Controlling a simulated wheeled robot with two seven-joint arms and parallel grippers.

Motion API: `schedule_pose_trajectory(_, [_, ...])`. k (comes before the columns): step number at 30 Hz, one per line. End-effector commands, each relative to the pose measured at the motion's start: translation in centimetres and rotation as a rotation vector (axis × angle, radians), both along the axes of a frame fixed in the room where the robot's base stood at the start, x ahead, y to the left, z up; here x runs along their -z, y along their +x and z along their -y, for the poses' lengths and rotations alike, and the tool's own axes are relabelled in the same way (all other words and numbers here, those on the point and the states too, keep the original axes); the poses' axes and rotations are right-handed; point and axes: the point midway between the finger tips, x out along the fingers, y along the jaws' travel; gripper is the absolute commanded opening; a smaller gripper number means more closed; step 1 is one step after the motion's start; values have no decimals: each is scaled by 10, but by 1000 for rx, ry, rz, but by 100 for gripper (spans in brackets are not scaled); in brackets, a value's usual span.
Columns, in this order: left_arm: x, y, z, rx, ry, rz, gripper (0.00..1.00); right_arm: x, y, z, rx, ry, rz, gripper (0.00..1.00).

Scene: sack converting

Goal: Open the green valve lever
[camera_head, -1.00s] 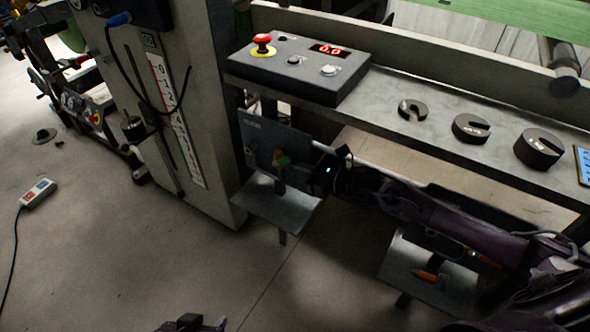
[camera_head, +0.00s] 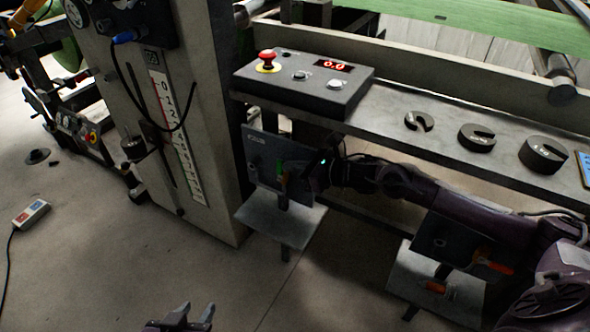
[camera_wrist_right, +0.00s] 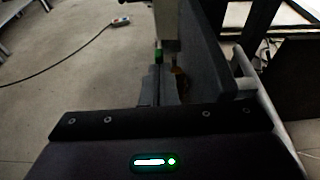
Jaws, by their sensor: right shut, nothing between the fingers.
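The green valve lever (camera_head: 279,168) is on a grey panel (camera_head: 262,146) under the control box and now looks upright. It also shows in the right wrist view (camera_wrist_right: 158,54), just beyond the fingertips, with a brass-coloured fitting (camera_wrist_right: 181,82) to the right. My right gripper (camera_head: 304,179) is beside the lever, on its right in the head view. Its fingers (camera_wrist_right: 161,80) are shut and empty; whether they touch the lever cannot be told. My left gripper (camera_head: 196,312) is low at the bottom edge, away from the valve, with its fingers apart.
A second panel with an orange-handled valve (camera_head: 495,267) is at the right, below my right arm. The control box (camera_head: 305,82) and slotted weights (camera_head: 478,137) sit on the ledge above. A scaled column (camera_head: 175,130) stands left. Floor at left is mostly clear.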

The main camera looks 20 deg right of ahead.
Motion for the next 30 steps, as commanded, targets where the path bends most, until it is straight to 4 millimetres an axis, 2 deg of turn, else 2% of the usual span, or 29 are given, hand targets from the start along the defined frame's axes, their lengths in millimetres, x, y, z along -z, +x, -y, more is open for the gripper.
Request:
schedule_pose_trajectory(18, [-5, 3, 1, -2, -9, 21, 36, -2, 1, -1, 0, 1, 1, 0])
schedule_pose_trajectory(30, [-12, 3, 1, -2, -8, 20, 36, -17, 1, 0, 1, 1, 0, 0])
